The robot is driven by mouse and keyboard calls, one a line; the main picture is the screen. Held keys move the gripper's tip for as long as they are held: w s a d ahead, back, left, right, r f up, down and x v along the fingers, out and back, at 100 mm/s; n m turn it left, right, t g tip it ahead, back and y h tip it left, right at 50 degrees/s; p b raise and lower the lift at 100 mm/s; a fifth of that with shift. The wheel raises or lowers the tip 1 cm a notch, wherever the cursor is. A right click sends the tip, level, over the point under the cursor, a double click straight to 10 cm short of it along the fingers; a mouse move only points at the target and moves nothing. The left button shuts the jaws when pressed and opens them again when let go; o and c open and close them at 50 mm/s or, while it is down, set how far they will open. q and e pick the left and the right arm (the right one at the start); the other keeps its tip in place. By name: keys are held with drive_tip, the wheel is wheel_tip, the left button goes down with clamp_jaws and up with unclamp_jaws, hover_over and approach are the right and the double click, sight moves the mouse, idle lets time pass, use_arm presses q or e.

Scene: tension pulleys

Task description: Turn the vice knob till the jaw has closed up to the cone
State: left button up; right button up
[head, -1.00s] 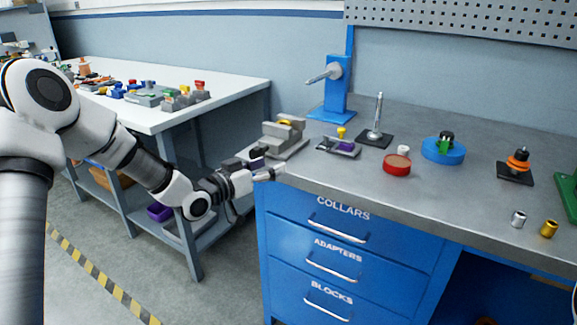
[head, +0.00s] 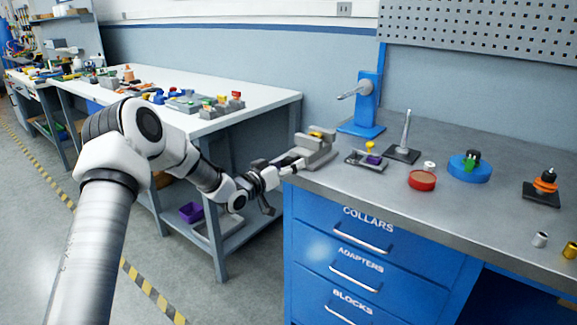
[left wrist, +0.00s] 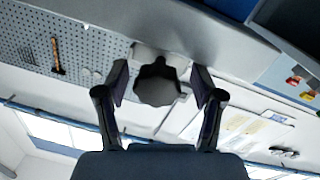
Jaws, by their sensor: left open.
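The grey vice (head: 318,157) stands at the left end of the metal-topped bench, with a yellow piece, seemingly the cone (head: 314,134), at its jaws. I cannot tell the size of the jaw gap. My left gripper (head: 280,171) is at the bench's left edge, at the near left end of the vice. In the left wrist view the dark faceted knob (left wrist: 157,88) shows between the two open fingers of this gripper (left wrist: 159,78), with a gap on both sides. In the head view the knob is hidden or too small to make out. My right gripper is not in view.
A small grey tray (head: 355,157) with purple and yellow parts and a black-based metal spindle (head: 404,140) stand right of the vice. A blue press stand (head: 366,105) is behind. A white table (head: 250,104) with parts lies left, across a gap.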

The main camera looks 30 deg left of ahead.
use_arm(q)
drive_tip(key=shift+s+r, duration=0.1)
drive_tip(key=c, duration=1.2)
drive_tip(key=shift+o, duration=0.2)
drive_tip(key=shift+m, duration=0.5)
drive_tip(key=m+p, duration=0.1)
drive_tip(key=m, duration=0.6)
drive_tip(key=shift+g, duration=0.3)
drive_tip(key=shift+p, duration=0.3)
